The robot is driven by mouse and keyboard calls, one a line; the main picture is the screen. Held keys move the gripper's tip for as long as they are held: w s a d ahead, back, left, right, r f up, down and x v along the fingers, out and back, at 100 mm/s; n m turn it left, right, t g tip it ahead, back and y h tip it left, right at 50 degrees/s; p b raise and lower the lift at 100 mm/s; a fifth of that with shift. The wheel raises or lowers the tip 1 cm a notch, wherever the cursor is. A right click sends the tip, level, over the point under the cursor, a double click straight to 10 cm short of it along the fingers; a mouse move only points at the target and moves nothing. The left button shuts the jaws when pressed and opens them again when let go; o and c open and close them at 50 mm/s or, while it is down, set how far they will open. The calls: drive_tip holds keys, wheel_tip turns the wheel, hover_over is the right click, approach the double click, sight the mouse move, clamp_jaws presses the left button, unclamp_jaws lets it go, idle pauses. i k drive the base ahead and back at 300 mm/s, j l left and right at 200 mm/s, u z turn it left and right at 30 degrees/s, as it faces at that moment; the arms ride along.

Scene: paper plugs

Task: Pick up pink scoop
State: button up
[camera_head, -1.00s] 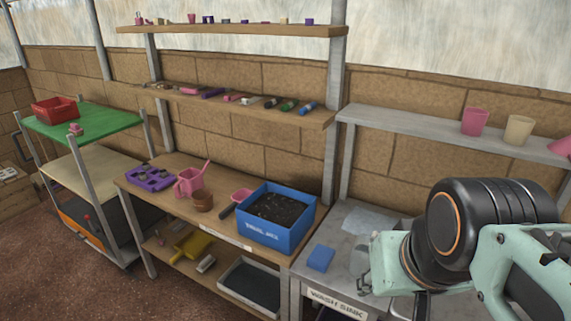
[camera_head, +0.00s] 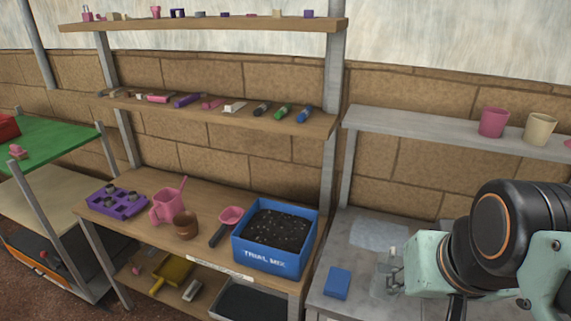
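The pink scoop (camera_head: 231,215) lies on the wooden bench, with its pink bowl toward the back. Its dark handle (camera_head: 217,236) points toward the bench front. It is just left of the blue soil box (camera_head: 268,263) and right of a brown pot (camera_head: 185,225). No gripper is touching it. My arm (camera_head: 497,240) is folded at the right of the view, over the grey sink table, well to the right of the scoop. I cannot make out the gripper fingers.
A pink watering can (camera_head: 166,206) and a purple tray (camera_head: 117,201) stand left of the scoop. Shelves with small items (camera_head: 203,23) run above the bench. A blue sponge (camera_head: 338,283) lies on the sink table (camera_head: 345,252). The front bench edge near the scoop is clear.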

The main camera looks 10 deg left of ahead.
sight(231, 216)
drive_tip(key=i+j+z, duration=0.1)
drive_tip(key=j, duration=0.3)
drive_tip(key=i+j+z, duration=0.15)
drive_tip(key=j, duration=0.2)
drive_tip(key=i+j, duration=0.1)
drive_tip(key=j, duration=0.45)
drive_tip(key=i+j+z, duration=0.1)
drive_tip(key=j, duration=0.4)
drive_tip(key=i+j, duration=0.15)
drive_tip(key=j, duration=0.4)
drive_tip(key=j+u, duration=0.15)
drive_tip(key=i+j+u, duration=0.15)
drive_tip(key=j, duration=0.2)
drive_tip(key=j+z, duration=0.35)
drive_tip(key=i+l, duration=0.05)
drive_tip(key=l, duration=0.05)
